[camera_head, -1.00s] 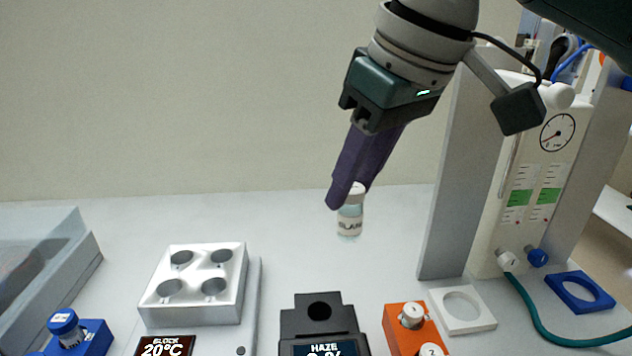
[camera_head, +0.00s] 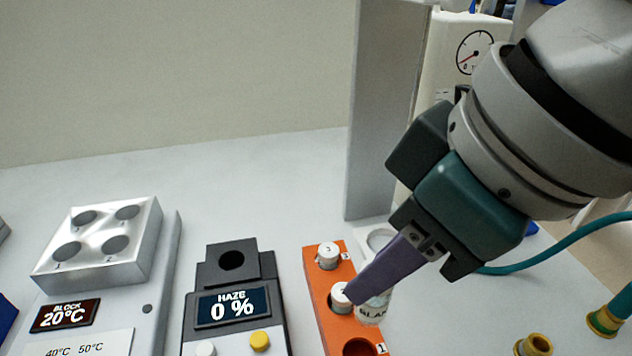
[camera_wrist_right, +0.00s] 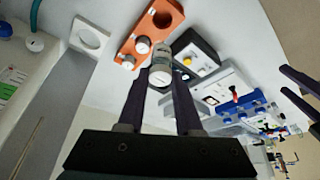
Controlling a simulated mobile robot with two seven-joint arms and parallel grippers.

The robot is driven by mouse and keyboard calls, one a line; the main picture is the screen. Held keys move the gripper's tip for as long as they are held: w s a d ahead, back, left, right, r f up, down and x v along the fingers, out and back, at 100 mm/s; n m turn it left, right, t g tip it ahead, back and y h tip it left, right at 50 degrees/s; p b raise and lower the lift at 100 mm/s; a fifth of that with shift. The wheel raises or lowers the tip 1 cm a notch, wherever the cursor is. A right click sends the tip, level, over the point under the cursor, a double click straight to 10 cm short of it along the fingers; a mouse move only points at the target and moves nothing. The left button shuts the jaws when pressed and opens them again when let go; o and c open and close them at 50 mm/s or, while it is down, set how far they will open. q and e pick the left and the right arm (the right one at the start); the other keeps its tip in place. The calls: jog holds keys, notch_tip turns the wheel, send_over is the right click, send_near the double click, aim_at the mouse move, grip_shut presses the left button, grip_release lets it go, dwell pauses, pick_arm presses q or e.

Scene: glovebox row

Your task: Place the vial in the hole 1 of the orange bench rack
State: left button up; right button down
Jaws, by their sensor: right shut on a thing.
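My right gripper (camera_head: 362,296) is shut on the vial (camera_head: 374,309), a clear glass one with a printed label. The wrist view shows the vial (camera_wrist_right: 160,70) between both fingertips, its white cap toward the camera. The orange bench rack (camera_head: 318,292) lies under and left of the vial in the head view. White-capped vials stand in holes 3 (camera_head: 328,254) and 2 (camera_head: 341,296). Hole 1 (camera_head: 360,347) is empty, at the near end. The held vial appears above the rack's right edge; its exact height is unclear. My left gripper (camera_wrist_right: 284,80) shows at the wrist view's right edge, fingers apart.
The black haze meter (camera_head: 232,262) stands left of the rack. The heating block (camera_head: 100,245) is farther left. A white ring holder (camera_head: 368,234) and a grey post (camera_head: 375,110) are just behind the rack. A teal hose (camera_head: 555,245) runs on the right.

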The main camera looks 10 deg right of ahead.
pick_arm(q)
notch_tip(320, 180, down, 3)
jog(key=shift+r+b, duration=0.15)
jog(key=shift+b, duration=0.9)
pick_arm(e)
notch_tip(320, 180, down, 12)
jog(key=shift+f, duration=0.1)
jog(key=shift+f, duration=0.15)
jog(key=c, duration=0.6)
grip_release()
jog(key=shift+s+r+m+t+y+p, duration=0.55)
jog(key=shift+s+r+p, duration=1.35)
jog(key=shift+r, duration=3.6)
pick_arm(q)
notch_tip(320, 180, up, 3)
jog(key=shift+b, duration=0.45)
pick_arm(e)
jog(key=s+d+f+m+h, duration=0.1)
jog(key=s+d+f, duration=0.1)
jog(key=d, duration=0.1)
jog(key=s+d+f+m+h, duration=0.1)
jog(key=s+d, duration=0.2)
jog(key=s+d+f+m+g+h, duration=0.1)
jog(key=s+d+f+m, duration=0.1)
jog(key=s+d, duration=0.1)
jog(key=shift+d+f+h, duration=0.1)
jog(key=shift+f+h, duration=0.15)
jog(key=shift+f, duration=0.05)
